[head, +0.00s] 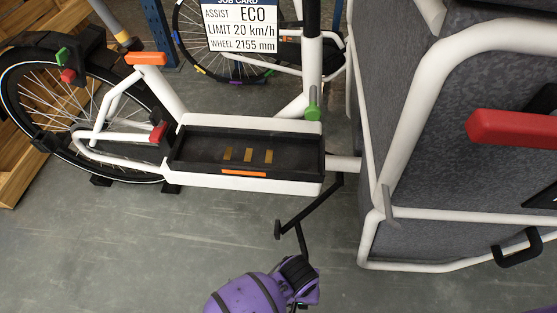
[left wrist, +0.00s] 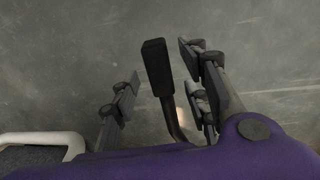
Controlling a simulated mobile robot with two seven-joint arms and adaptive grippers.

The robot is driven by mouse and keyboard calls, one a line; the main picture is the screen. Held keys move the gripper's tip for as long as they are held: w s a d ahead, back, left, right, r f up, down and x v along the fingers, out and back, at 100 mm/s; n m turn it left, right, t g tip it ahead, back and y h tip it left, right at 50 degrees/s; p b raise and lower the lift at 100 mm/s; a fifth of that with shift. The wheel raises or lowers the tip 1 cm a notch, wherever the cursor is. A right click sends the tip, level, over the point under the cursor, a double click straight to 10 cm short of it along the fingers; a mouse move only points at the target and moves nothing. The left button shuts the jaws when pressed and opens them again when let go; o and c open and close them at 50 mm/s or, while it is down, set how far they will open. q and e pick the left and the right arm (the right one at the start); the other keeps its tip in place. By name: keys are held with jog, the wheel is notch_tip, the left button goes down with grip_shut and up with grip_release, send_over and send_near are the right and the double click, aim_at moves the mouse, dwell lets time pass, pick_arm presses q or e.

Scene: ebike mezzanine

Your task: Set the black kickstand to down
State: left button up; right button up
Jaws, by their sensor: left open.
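The black kickstand (head: 312,207) slants from under the white bike frame (head: 245,183) toward the lower left over the grey floor in the head view. My left gripper (head: 301,279), on a purple arm, is at its lower end. A thin dark bar runs between them there. In the left wrist view the kickstand's flat black end (left wrist: 156,68) appears between the spread fingers of my left gripper (left wrist: 163,66). The gripper is open, with gaps visible on both sides of that end. Contact cannot be told. My right gripper is not in view.
A large grey cargo box (head: 440,120) with white tubes and a red grip (head: 510,127) stands at the right. The rear wheel (head: 85,115) is held in a stand at the left, beside a wooden crate (head: 20,185). The floor at lower left is clear.

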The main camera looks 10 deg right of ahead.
pick_arm(q)
jog(key=f, duration=0.1)
jog(key=f+b, duration=0.1)
jog(key=f, duration=0.1)
jog(key=shift+d, duration=0.2)
jog(key=shift+r, duration=0.1)
grip_shut()
